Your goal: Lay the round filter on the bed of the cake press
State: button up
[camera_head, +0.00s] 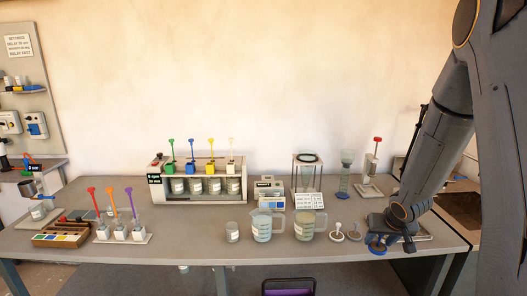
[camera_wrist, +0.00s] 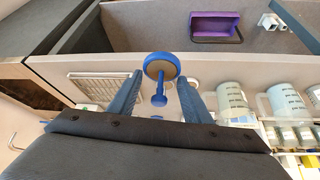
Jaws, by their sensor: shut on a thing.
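The round filter is a disc with a blue rim, a tan face and a blue knobbed stem (camera_wrist: 161,69) in the wrist view. My gripper (camera_wrist: 160,79) is shut on it, with its fingertips at either side of the disc. In the head view the blue filter (camera_head: 377,248) shows under my gripper (camera_head: 391,243) at the table's front right. Whether it touches the table is hard to tell. A small upright device with a red knob on a pale base (camera_head: 369,190) stands behind; it looks like the cake press. Its bed is too small to make out.
Two similar discs, white (camera_head: 337,237) and grey (camera_head: 353,236), lie left of my gripper. Measuring jugs (camera_head: 263,228) stand farther left. A clear cylinder (camera_head: 345,175) and a framed funnel stand (camera_head: 307,172) are behind. A pale ribbed tray (camera_wrist: 97,88) lies beside my gripper.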

jog(key=shift+s+a+f, duration=0.1)
jog(key=shift+s+a, duration=0.1)
jog(key=shift+w+a+f, duration=0.2)
jog(key=shift+f, duration=0.05)
jog(key=shift+s+a+f, duration=0.15)
jog(key=shift+a+f, duration=0.05)
jog(key=shift+a, duration=0.25)
jog(key=s+a+f+n+b, duration=0.1)
jog(key=s+a+f+b, duration=0.1)
jog(key=s+a+f, duration=0.2)
jog(key=s+a+f+y+b, duration=0.1)
jog(key=s+a+f, duration=0.3)
jog(key=a+f, duration=0.4)
jog(key=a, duration=0.3)
jog(key=shift+s+a+f+n+b, duration=0.15)
jog(key=shift+a+f+n+b, duration=0.15)
jog(key=shift+n+b, duration=0.1)
